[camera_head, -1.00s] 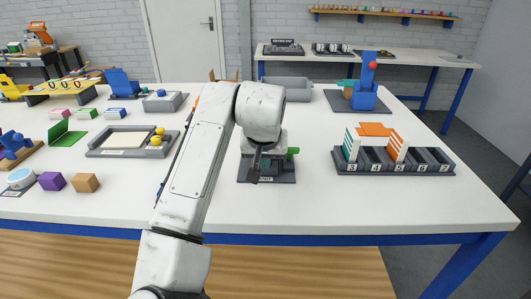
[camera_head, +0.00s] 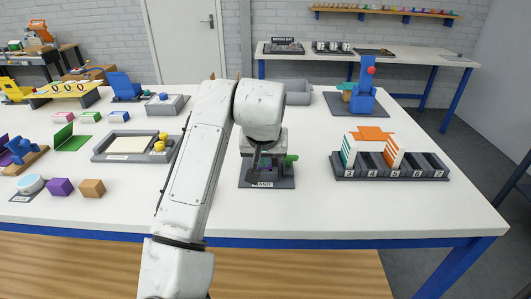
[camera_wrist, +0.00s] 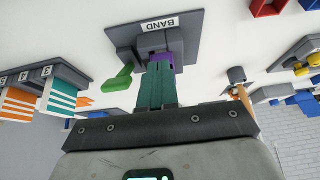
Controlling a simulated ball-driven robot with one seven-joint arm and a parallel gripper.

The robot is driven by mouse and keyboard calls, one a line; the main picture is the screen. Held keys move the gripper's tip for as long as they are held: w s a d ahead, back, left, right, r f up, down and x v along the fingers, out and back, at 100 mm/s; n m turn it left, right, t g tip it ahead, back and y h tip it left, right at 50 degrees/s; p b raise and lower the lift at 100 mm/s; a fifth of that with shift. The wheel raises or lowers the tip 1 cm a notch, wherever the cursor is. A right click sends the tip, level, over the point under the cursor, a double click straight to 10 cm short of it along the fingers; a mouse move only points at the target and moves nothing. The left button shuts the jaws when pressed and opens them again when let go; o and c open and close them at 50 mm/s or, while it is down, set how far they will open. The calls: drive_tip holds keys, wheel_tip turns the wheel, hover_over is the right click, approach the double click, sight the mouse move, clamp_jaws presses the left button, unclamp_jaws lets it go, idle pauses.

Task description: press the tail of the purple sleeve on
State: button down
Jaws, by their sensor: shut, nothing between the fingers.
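The purple sleeve (camera_wrist: 164,57) sits at the grey stand labelled BAND (camera_wrist: 173,23), in the upper middle of the wrist view. My gripper (camera_wrist: 158,71) is shut and empty, its green fingers side by side. The fingertips overlap the sleeve in the picture; I cannot tell whether they touch it. A green lever (camera_wrist: 117,79) sticks out beside the stand. In the head view the stand (camera_head: 283,182) is at the middle of the table, under my gripper. My arm hides much of it there, and the sleeve is barely visible.
A slotted grey rack (camera_head: 390,174) with teal and orange pieces stands to the right. A blue fixture (camera_head: 362,98) stands behind it. At left are a grey tray (camera_head: 104,151), a purple cube (camera_head: 60,187) and an orange cube (camera_head: 93,188). The table front right is clear.

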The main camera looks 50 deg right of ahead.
wheel_tip(320, 180, up, 6)
drive_tip(key=p, duration=0.5)
drive_tip(key=shift+f, duration=0.1)
idle(0.4)
